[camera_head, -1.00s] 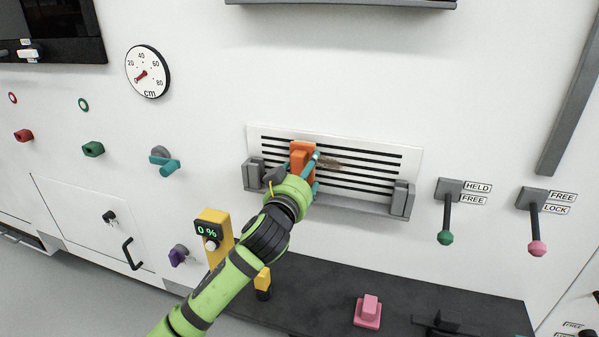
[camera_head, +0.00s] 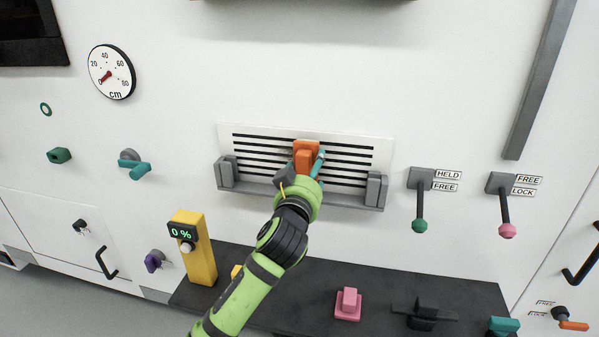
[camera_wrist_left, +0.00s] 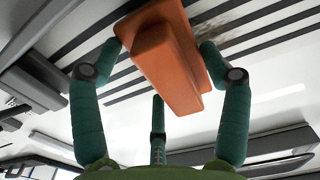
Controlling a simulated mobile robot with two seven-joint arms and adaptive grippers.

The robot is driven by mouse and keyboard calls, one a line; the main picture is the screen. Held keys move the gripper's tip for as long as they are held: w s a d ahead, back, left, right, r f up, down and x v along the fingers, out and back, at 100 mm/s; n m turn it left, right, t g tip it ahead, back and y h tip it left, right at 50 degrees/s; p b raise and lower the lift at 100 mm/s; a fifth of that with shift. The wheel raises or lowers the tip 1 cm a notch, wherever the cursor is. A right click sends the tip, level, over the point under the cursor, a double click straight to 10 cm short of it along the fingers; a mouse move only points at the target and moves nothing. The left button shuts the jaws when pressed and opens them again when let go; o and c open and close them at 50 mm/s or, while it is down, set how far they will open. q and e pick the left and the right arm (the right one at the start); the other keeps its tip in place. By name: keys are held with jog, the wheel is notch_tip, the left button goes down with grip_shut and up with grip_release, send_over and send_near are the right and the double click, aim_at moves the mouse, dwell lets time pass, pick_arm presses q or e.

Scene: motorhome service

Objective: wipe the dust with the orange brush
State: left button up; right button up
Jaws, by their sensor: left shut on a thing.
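My left gripper (camera_head: 305,174) is shut on the orange brush (camera_head: 307,150) and holds it at the white slotted vent panel (camera_head: 384,150). In the left wrist view the two teal fingers (camera_wrist_left: 157,62) grip the orange brush (camera_wrist_left: 167,60) from both sides. A faint brownish dust patch (camera_head: 286,154) shows just left of the brush on the slats. In the wrist view a dark smudge of dust (camera_wrist_left: 237,27) shows beside the brush. The brush hides part of the vent, and its contact with the slats cannot be made out. My right gripper is not in view.
A grey ledge (camera_head: 260,190) with end brackets (camera_head: 375,189) runs below the vent. A yellow post reading 0 % (camera_head: 200,262) stands on the dark shelf (camera_head: 385,280), with a pink block (camera_head: 348,303). Levers (camera_head: 420,200) hang at right.

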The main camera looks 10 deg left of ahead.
pick_arm(q)
jog(key=shift+d+b, duration=0.45)
jog(key=shift+d, duration=1.65)
jog(key=shift+a+r, duration=0.15)
jog(key=shift+a, duration=0.05)
jog(key=shift+a+p, duration=0.4)
jog(key=shift+a, duration=0.1)
jog(key=shift+a+p, duration=0.45)
jog(key=shift+a, duration=1.05)
jog(key=shift+a+p, duration=0.4)
jog(key=shift+a, duration=0.35)
jog(key=shift+w+a+p, duration=0.2)
jog(key=shift+a+p, duration=0.8)
jog(key=shift+a, duration=2.2)
jog(key=shift+s, duration=0.1)
